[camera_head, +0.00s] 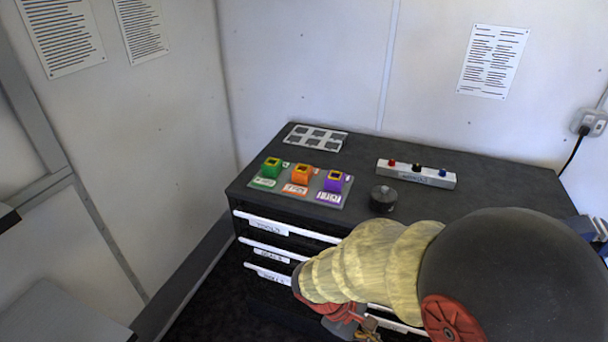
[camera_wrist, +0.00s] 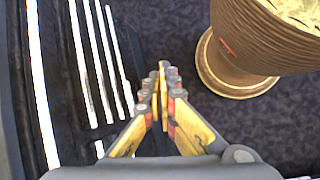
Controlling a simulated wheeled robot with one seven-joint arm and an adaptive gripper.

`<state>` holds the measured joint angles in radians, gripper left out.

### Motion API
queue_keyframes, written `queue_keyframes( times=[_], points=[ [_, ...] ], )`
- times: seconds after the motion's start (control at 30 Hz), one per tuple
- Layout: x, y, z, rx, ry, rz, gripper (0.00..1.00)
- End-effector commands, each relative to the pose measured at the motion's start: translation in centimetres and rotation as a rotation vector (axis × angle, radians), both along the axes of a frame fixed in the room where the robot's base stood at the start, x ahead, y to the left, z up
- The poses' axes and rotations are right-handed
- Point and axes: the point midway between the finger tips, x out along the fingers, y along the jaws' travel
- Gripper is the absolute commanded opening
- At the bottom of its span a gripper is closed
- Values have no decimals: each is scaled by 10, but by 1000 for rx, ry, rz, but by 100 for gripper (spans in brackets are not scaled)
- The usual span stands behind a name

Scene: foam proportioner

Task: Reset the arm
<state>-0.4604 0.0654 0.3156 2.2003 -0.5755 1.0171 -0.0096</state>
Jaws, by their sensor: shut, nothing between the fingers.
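My gripper (camera_wrist: 162,72) is in the middle of the wrist view, with its yellow and dark fingers closed together and nothing between them. In the head view my arm reaches in from the lower right, in front of the dark drawer cabinet (camera_head: 480,208). The wrist view shows pale drawer edges (camera_wrist: 103,65) at the left, apart from the fingers, and dark floor (camera_wrist: 200,120) below.
A grey slotted plate (camera_head: 315,137), a white terminal bar (camera_head: 417,174) and a dark round knob (camera_head: 383,198) are there too. A brown ribbed container (camera_wrist: 270,40) stands at the wrist view's upper right.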

Motion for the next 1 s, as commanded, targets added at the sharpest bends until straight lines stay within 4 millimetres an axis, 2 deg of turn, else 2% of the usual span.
queue_keyframes(
  times=[0.03, 0.2, 0.47, 0.6, 0.8, 0.9, 1.0],
  points=[
    [-7, 2, 14, 64, -44, -73, 0],
    [-27, 15, 52, 275, -179, -300, 0],
    [-43, 24, 119, 557, -410, -564, 0],
    [-52, 16, 157, 664, -543, -654, 0],
    [-59, -8, 205, 724, -728, -696, 0],
    [-61, -17, 218, 732, -781, -712, 0],
    [-62, -23, 220, 728, -800, -728, 0]
  ],
)
